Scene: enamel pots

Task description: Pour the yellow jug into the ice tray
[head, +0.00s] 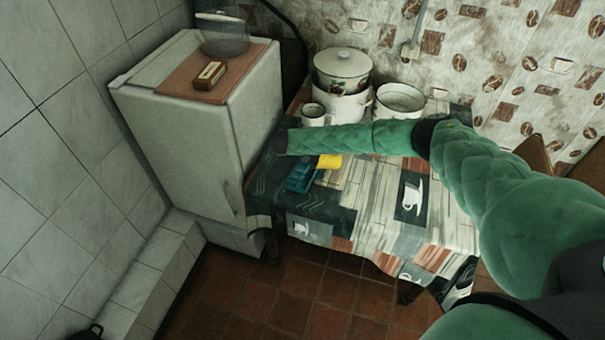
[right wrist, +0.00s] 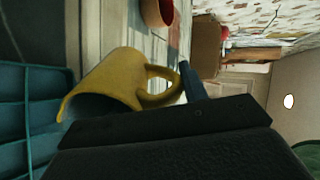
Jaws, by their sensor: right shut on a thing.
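The yellow jug (head: 329,161) shows beneath my right forearm, beside the blue ice tray (head: 302,174) on the table. In the right wrist view the jug (right wrist: 110,82) is tipped, its mouth facing the tray (right wrist: 30,105), with its rim close to the tray's edge. My right gripper (right wrist: 186,88) is shut on the jug's handle; my arm hides it in the head view. No liquid is visible, and the tray's compartments are only partly seen. A black shape at the lower left edge of the head view may be my left gripper; I cannot make it out.
Enamel pots (head: 342,70), a white mug (head: 313,115) and a white bowl (head: 400,98) stand behind my forearm. A small fridge (head: 200,135) stands left of the table. The tablecloth (head: 375,215) is clear to the front right.

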